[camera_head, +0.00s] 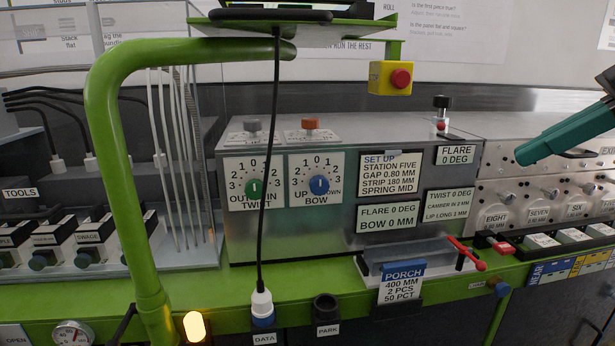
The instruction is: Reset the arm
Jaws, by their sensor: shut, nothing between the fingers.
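A teal tapered part (565,136) slants in from the right edge, in front of the grey panel. I cannot tell whether it belongs to my arm. No gripper fingers show in this view, so my gripper is out of view.
A green tube frame (103,110) rises at the left, with a black cable hanging beside it. A grey control box (330,235) has two dials, and a yellow box with a red button (401,78) hangs above. A porch holder (402,270) with a red lever sits on the green bench edge (345,300).

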